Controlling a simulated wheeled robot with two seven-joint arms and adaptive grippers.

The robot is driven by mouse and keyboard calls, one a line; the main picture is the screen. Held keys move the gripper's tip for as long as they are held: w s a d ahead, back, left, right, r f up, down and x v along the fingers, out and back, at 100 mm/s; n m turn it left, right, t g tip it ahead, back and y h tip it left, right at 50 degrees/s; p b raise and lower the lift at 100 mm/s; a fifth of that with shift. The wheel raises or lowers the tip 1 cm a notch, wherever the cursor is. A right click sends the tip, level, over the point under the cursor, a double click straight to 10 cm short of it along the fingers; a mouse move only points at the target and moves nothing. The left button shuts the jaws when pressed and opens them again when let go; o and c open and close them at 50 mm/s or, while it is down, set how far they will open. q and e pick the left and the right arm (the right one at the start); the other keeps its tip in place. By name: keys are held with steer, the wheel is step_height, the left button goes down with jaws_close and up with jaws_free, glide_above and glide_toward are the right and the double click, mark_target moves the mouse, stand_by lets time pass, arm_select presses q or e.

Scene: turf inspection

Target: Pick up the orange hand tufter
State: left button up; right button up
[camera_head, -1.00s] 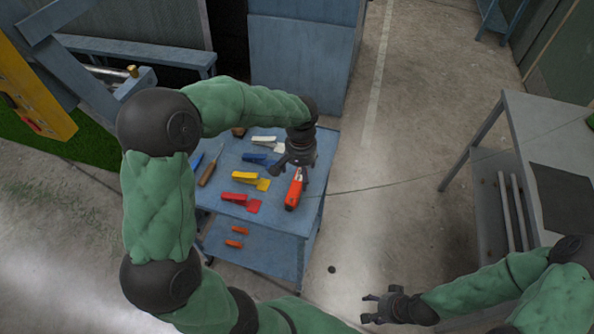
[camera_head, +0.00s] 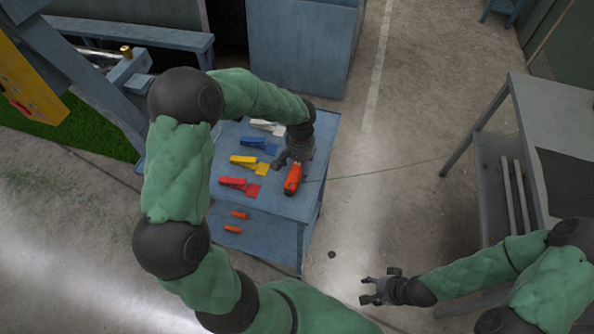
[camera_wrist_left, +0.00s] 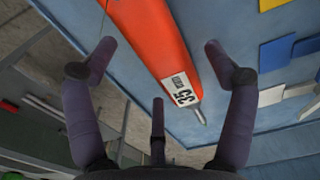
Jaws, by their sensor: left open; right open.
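The orange hand tufter (camera_head: 292,180) lies on the blue cart top near its right edge. In the left wrist view the tufter (camera_wrist_left: 155,40) shows a white label marked 35 and a metal tip. My left gripper (camera_head: 288,160) is directly over the tufter's far end, and hides part of it. In the left wrist view its open fingers (camera_wrist_left: 158,65) stand on either side of the tufter, not closed on it. My right gripper (camera_head: 368,288) is open and empty, over the floor at lower right.
On the blue cart (camera_head: 290,208) lie a red tool (camera_head: 238,185), a yellow tool (camera_head: 248,163), a blue tool (camera_head: 258,145) and a white tool (camera_head: 267,127). Small orange pieces (camera_head: 235,222) lie on the lower shelf. A grey table (camera_head: 550,120) stands at right, with clear floor between.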

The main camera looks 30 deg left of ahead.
arm_select(q)
steer(key=shift+f, duration=0.8)
steer(key=shift+s, duration=0.1)
steer(key=c, duration=1.4)
steer(key=shift+r, duration=0.1)
steer(key=shift+c, duration=0.5)
steer(key=shift+r, duration=0.1)
